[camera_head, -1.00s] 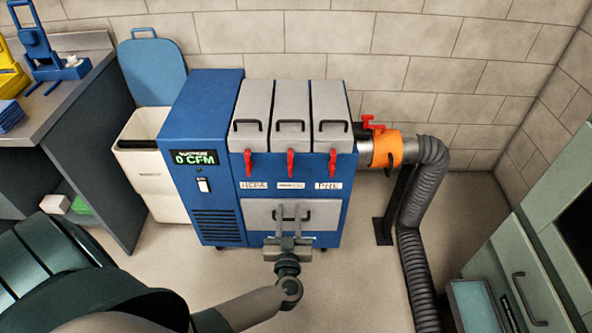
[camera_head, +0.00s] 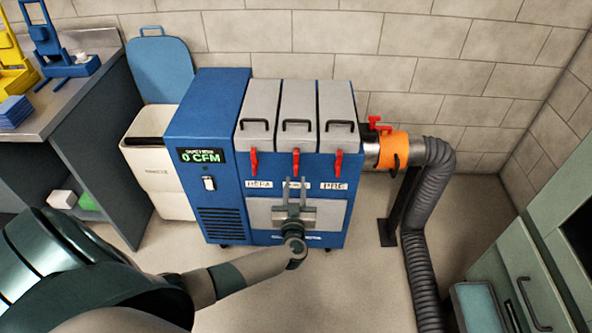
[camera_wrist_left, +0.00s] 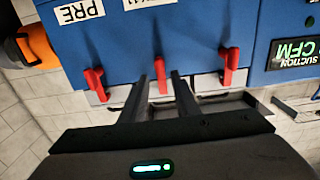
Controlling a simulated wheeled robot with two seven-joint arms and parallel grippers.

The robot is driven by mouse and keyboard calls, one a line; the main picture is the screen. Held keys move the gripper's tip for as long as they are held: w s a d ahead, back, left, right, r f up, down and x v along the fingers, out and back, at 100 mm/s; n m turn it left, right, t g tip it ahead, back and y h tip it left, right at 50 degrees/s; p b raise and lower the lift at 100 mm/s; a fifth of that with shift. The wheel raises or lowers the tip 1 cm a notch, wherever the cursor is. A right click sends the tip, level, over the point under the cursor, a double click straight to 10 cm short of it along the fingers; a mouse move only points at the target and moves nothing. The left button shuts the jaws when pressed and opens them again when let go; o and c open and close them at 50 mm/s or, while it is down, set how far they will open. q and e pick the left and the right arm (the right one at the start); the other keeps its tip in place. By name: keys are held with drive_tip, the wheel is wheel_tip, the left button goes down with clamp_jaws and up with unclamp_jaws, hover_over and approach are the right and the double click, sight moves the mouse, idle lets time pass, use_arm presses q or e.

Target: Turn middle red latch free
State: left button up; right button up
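The middle red latch (camera_head: 296,161) hangs straight down on the front of the blue filter unit (camera_head: 222,110), below the middle grey lid (camera_head: 298,103). Red latches also hang at its left (camera_head: 254,162) and right (camera_head: 338,162). My left gripper (camera_head: 296,181) is open and empty, its two fingers pointing up just below the middle latch in the head view. In the left wrist view the middle latch (camera_wrist_left: 160,76) shows between the spread fingertips (camera_wrist_left: 160,78); whether they touch it I cannot tell. My right gripper is out of view.
An orange collar (camera_head: 393,150) with a red handle joins the unit to a grey hose (camera_head: 420,240) on the right. A white bin (camera_head: 150,180) stands left of the unit, by a bench (camera_head: 95,140). Green cabinets (camera_head: 540,265) are at the far right.

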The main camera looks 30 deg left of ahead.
sight(296, 172)
use_arm(q)
drive_tip(key=x, duration=0.5)
drive_tip(key=shift+w+a, duration=0.1)
drive_tip(key=shift+w, duration=0.1)
drive_tip(key=shift+w+a, duration=0.35)
drive_tip(key=shift+w, duration=0.2)
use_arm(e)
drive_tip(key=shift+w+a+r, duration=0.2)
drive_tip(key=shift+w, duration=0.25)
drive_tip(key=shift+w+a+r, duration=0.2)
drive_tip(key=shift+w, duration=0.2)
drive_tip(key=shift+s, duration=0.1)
use_arm(q)
clamp_jaws()
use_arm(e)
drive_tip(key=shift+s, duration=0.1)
